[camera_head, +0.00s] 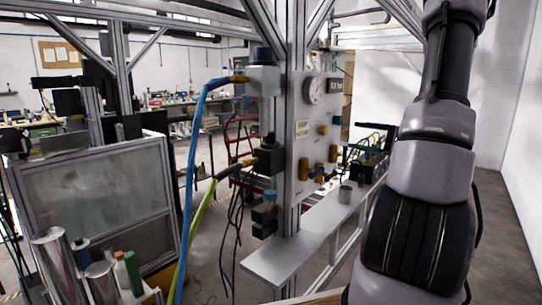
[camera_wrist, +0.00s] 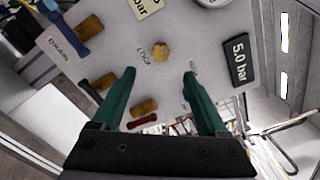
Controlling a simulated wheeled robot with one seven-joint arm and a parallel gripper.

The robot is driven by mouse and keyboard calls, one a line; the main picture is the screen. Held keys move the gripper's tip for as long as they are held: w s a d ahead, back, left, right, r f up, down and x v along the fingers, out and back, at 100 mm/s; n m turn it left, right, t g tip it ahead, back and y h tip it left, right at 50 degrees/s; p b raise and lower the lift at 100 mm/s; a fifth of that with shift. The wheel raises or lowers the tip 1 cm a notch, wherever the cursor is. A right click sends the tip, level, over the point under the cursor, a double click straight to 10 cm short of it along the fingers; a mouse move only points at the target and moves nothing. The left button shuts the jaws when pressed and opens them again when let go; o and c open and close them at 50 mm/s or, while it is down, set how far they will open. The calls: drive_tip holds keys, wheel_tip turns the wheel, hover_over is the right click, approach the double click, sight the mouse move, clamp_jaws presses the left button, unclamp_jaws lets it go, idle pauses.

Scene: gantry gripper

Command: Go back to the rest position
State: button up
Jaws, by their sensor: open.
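My gripper (camera_wrist: 160,82) is open in the wrist view, its two green fingers apart with nothing between them. It faces a pale panel (camera_wrist: 180,30) with brass fittings and labels. A small brass knob (camera_wrist: 160,53) on the panel shows beyond the gap between the fingertips; I cannot tell how far off it is. In the head view my arm (camera_head: 432,150) rises along the right side, and my gripper is out of that picture. The same panel (camera_head: 311,128) shows left of my arm, on an aluminium post.
The panel carries a round gauge (camera_head: 312,90) and a black "5.0 bar" plate (camera_wrist: 239,61). Blue and green hoses (camera_head: 190,170) hang left of the post. A white wall (camera_head: 515,110) is at right.

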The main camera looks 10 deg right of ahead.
drive_tip(key=s+a+r+n+g, duration=0.2)
drive_tip(key=s+a+n+g, duration=0.25)
drive_tip(key=a, duration=0.45)
drive_tip(key=s+a+r+n+g, duration=0.2)
drive_tip(key=s+a+n+g, duration=0.15)
drive_tip(key=a+g, duration=0.45)
drive_tip(key=s+a+r+n+t+h, duration=0.4)
drive_tip(key=s+a+r+t+h, duration=0.1)
drive_tip(key=s+h, duration=0.4)
drive_tip(key=shift+s+r+n, duration=0.4)
drive_tip(key=shift+s+r, duration=0.1)
drive_tip(key=shift+s, duration=0.1)
drive_tip(key=shift+t, duration=0.25)
